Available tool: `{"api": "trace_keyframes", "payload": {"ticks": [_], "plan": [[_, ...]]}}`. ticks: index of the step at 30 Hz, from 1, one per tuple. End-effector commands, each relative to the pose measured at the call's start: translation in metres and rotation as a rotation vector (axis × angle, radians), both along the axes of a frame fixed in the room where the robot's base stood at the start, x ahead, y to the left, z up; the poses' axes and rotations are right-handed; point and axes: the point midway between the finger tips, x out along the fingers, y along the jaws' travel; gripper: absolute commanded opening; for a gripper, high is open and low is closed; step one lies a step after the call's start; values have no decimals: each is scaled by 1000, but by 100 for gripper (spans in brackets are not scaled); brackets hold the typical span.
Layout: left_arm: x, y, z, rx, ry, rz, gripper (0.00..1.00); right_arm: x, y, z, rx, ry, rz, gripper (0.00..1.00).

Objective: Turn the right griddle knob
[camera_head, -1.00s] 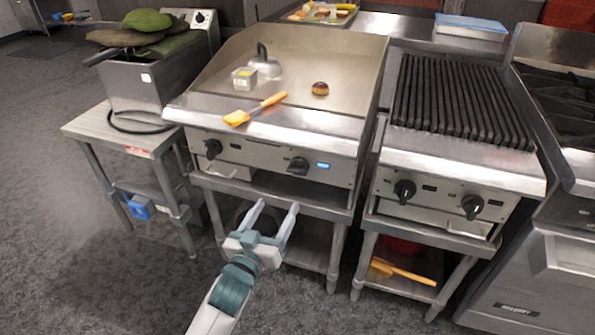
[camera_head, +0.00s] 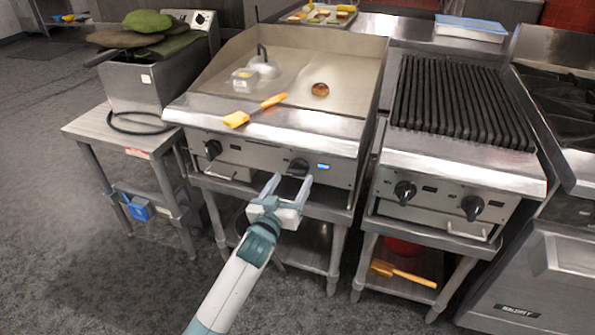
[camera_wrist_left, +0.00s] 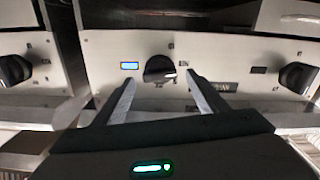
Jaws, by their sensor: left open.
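The right griddle knob (camera_head: 298,167) is black and round, on the griddle's steel front panel beside a small lit blue display (camera_head: 323,167). My left gripper (camera_head: 291,181) is open just in front of and slightly below it. In the left wrist view the knob (camera_wrist_left: 160,68) lies between the two spread fingers (camera_wrist_left: 160,82), which reach toward the panel. I cannot tell whether the fingertips touch the knob, and nothing is gripped. The left griddle knob (camera_head: 213,149) is farther left on the same panel. My right gripper is not in view.
The charbroiler (camera_head: 460,165) stands close on the right. Open floor lies in front.

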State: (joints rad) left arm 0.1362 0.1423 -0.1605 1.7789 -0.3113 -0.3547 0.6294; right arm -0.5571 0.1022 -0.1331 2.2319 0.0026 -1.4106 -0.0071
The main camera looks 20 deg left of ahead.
Motion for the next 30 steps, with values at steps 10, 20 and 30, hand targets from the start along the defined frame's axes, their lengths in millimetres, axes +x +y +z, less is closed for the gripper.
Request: {"api": "trace_keyframes", "payload": {"ticks": [10,20,30], "plan": [[49,-2,0,-1,0,-1,66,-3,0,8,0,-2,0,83],[58,-2,0,0,0,-1,66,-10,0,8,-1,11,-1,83],[58,-2,0,-1,0,-1,24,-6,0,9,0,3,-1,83]]}}
